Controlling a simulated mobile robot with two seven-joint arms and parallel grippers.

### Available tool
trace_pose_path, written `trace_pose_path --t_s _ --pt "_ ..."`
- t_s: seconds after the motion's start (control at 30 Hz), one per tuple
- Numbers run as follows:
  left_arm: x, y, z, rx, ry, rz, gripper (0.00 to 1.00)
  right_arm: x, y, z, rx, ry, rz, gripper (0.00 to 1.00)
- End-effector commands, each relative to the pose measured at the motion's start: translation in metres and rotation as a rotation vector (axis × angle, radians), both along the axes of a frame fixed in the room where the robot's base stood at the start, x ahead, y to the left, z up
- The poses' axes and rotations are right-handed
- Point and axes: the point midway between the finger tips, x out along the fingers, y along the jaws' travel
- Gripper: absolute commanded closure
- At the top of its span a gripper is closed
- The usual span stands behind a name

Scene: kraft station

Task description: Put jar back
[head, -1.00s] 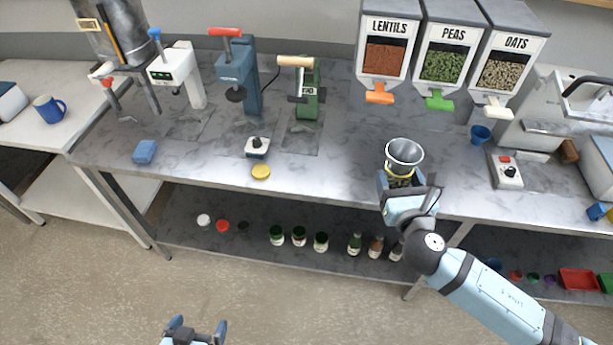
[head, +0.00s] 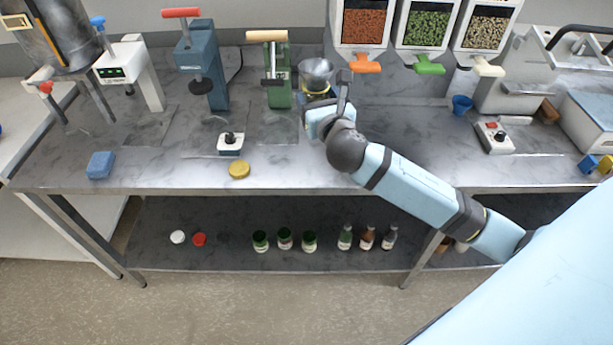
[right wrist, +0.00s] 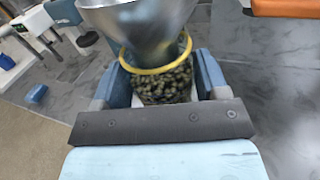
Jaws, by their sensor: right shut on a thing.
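My right gripper (head: 322,104) is shut on a glass jar, held at the back of the table beside the green press. The jar (right wrist: 165,84) shows in the right wrist view between the two blue fingers. It has a yellow rim and dark greenish round contents. A metal funnel (head: 315,73) sits on its mouth; it also fills the top of the right wrist view (right wrist: 135,25). The gripper hides most of the jar in the head view, and I cannot tell if its base touches the table. My left gripper is out of view.
A yellow lid (head: 239,169) lies near the table's front edge, below a small white device (head: 231,143). The green press (head: 279,85) stands just left of the jar. Dispensers (head: 364,25) hang to the right. Several jars and bottles (head: 284,239) stand on the lower shelf.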

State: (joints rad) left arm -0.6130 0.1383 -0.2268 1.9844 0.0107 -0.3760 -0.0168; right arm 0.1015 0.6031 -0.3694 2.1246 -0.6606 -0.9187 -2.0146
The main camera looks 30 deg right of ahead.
Motion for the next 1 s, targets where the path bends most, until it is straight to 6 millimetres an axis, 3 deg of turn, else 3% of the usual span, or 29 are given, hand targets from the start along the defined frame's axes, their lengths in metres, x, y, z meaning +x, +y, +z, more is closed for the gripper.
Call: trace_pose_path --t_s 0.07,0.27,0.73,1.0 --pt "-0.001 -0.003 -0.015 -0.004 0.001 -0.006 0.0 0.007 -0.009 -0.004 0.003 -0.003 -0.019 0.67" --pt "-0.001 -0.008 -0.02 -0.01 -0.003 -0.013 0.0 0.014 -0.02 -0.008 0.009 0.005 -0.042 0.67" --pt "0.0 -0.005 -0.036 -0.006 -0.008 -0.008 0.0 0.013 -0.02 -0.125 0.01 0.008 -0.043 0.67" --pt "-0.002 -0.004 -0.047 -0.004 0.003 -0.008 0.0 0.013 -0.02 -0.157 0.008 0.005 -0.042 0.68"
